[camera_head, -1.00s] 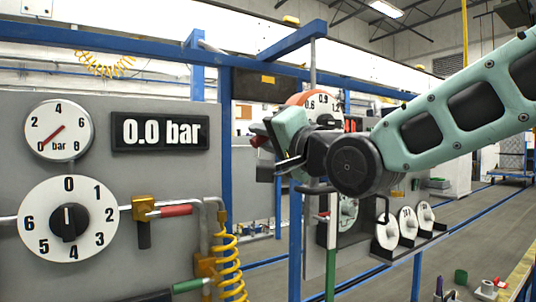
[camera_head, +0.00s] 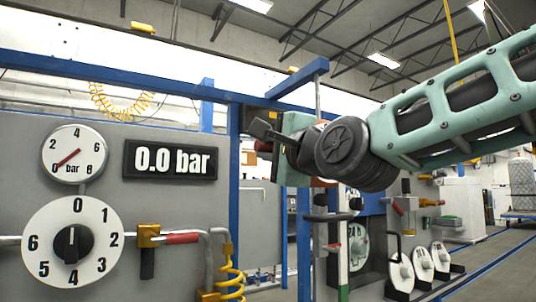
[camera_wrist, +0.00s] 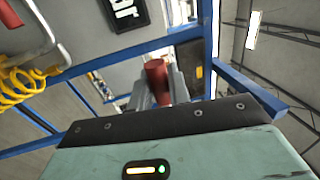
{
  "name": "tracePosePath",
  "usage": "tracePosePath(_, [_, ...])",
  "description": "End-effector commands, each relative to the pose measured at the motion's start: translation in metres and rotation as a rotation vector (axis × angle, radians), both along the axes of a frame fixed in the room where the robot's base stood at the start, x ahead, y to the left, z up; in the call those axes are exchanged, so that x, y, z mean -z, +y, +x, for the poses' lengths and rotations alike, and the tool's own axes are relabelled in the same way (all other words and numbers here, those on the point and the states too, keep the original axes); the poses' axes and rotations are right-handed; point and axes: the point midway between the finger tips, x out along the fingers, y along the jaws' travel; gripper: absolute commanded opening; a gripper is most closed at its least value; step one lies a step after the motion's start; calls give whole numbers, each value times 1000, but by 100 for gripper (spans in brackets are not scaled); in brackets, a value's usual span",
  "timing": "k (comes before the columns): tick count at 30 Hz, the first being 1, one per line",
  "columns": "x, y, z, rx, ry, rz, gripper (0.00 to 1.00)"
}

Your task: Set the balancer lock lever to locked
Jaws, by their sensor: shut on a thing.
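My gripper (camera_head: 266,132) is raised beside the blue frame post, in front of the overhead balancer, which my wrist hides almost wholly in the head view. In the wrist view my gripper (camera_wrist: 160,88) is shut on a red cylindrical handle (camera_wrist: 156,75), which I take to be the lock lever's grip. The handle stands between the grey fingers. A bit of red also shows by the fingertips in the head view. The lever's base and any lock markings are hidden, so I cannot tell its setting.
The blue frame (camera_head: 90,72) runs just behind my gripper. At left a grey panel carries a gauge (camera_head: 74,152), a "0.0 bar" display (camera_head: 170,160), a dial knob (camera_head: 72,243) and a yellow coiled hose (camera_head: 232,283). Tools on white discs (camera_head: 400,272) stand lower right.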

Motion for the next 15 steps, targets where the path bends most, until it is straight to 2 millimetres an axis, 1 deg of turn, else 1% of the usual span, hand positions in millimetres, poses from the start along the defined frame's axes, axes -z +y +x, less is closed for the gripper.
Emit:
tracePosePath(11, [1,0,0,0,6,6,0])
tracePosePath(12, [1,0,0,0,6,6,21])
tracePosePath(13, [0,0,0,0,6,6,25])
tracePosePath(15, [0,0,0,1,5,5,25])
